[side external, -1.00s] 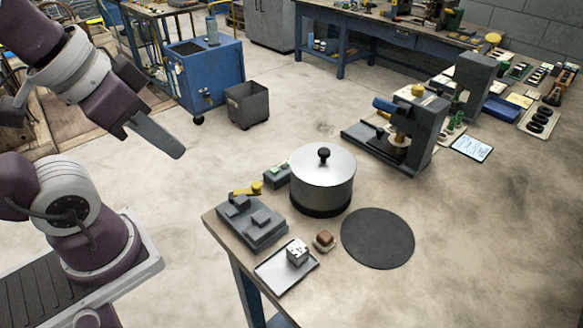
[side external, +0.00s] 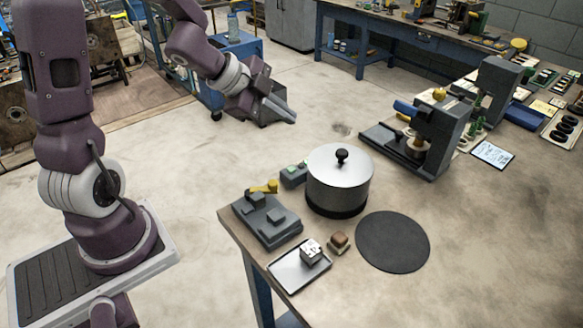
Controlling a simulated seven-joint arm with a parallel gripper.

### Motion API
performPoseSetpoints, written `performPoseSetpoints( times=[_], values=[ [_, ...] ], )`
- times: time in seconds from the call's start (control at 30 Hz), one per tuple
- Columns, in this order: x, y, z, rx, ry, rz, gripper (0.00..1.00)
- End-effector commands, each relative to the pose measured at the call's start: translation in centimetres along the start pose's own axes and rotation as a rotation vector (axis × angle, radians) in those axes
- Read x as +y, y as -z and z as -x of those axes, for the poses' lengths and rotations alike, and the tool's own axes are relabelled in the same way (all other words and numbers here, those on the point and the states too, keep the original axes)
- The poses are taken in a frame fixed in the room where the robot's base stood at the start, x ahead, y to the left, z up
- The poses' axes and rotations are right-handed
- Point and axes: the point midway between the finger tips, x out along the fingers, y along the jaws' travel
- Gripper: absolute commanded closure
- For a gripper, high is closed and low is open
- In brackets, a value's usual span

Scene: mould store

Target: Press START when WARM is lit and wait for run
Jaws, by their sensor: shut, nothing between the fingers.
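My gripper (side external: 291,115) is in the upper middle of the view, its fingers together and empty, pointing right and slightly down. It appears in the air, above and behind the objects at the table's near corner. A small dark grey box with green on its top (side external: 294,174) sits just left of a lidded metal pot (side external: 338,183). The pot has a black knob and a dark base and hides part of the area behind it. No START or WARM lettering can be read, and I cannot tell whether any lamp is lit.
Near the box are a yellow piece (side external: 264,187), a grey stepped block (side external: 268,220), a tray (side external: 287,276) holding a whitish cube (side external: 311,251), and a small brown block (side external: 339,240). A press (side external: 428,140) stands behind.

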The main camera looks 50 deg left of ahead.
Motion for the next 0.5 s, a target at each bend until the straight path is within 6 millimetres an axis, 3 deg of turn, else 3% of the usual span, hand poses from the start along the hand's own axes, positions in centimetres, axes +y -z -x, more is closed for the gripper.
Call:
performPoseSetpoints(
  times=[0.13, 0.5],
  values=[
    [1.4, 0.2, -0.8, 0.086, -0.070, -0.033, 1.00],
    [1.6, 0.2, -1.0, 0.093, -0.076, -0.038, 1.00]
  ],
)
